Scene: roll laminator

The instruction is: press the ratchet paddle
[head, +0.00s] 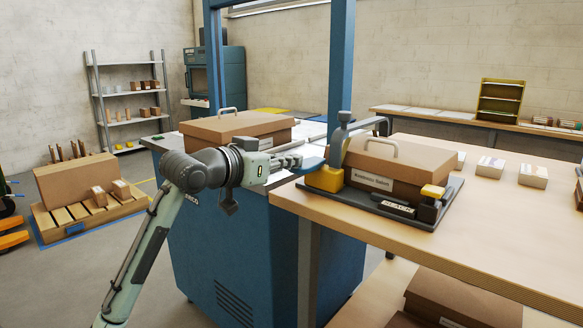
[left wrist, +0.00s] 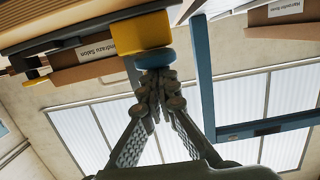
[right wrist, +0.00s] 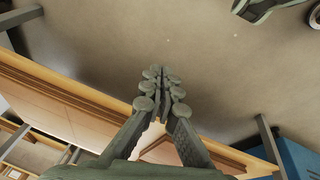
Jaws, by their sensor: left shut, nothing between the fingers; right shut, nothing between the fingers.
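The ratchet paddle (head: 313,163) is a small blue tab sticking out to the left of a yellow block (head: 325,179) at the left end of a black strapping base (head: 372,199). My left gripper (head: 299,162) is shut and empty, its fingertips right at the outer end of the paddle. In the left wrist view the blue paddle (left wrist: 155,60) lies just beyond the fingertips, below the yellow block (left wrist: 141,33); I cannot tell if they touch. A plate on the base reads "SLACK" (head: 397,206). My right gripper (right wrist: 160,78) is shut and empty, away from the paddle.
A cardboard box (head: 385,165) with a handle sits on the base, on a wooden table (head: 480,225). Left of it stands a blue machine (head: 235,245) with a blue frame (head: 340,60) and another box (head: 235,128). A grey upright (head: 341,135) rises beside the paddle.

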